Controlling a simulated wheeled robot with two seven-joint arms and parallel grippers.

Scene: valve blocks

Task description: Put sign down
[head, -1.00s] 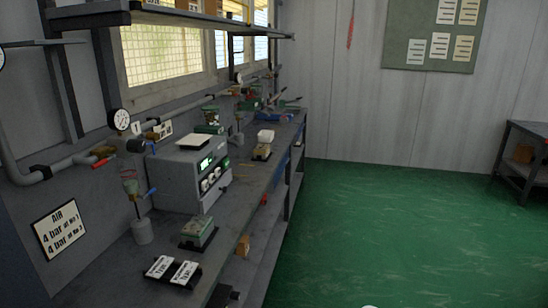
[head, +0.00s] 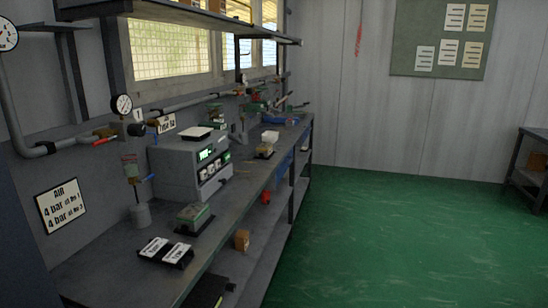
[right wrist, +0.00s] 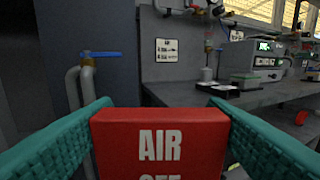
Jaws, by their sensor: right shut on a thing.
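A red sign (right wrist: 160,140) with white lettering that reads "AIR" and a partly cut-off second line fills the lower middle of the right wrist view. My right gripper (right wrist: 160,128) is shut on it, with one teal finger against each side edge. The sign is held upright in front of the bench, and its lower part is out of the frame. Neither gripper nor the sign shows in the head view.
The grey bench (head: 125,283) runs along the left wall with a control box (head: 188,165), a green-topped block (head: 194,216) and two white labels on a dark holder (head: 166,251). A blue-handled valve (right wrist: 88,55) stands left of the sign. Green floor (head: 380,235) is open at right.

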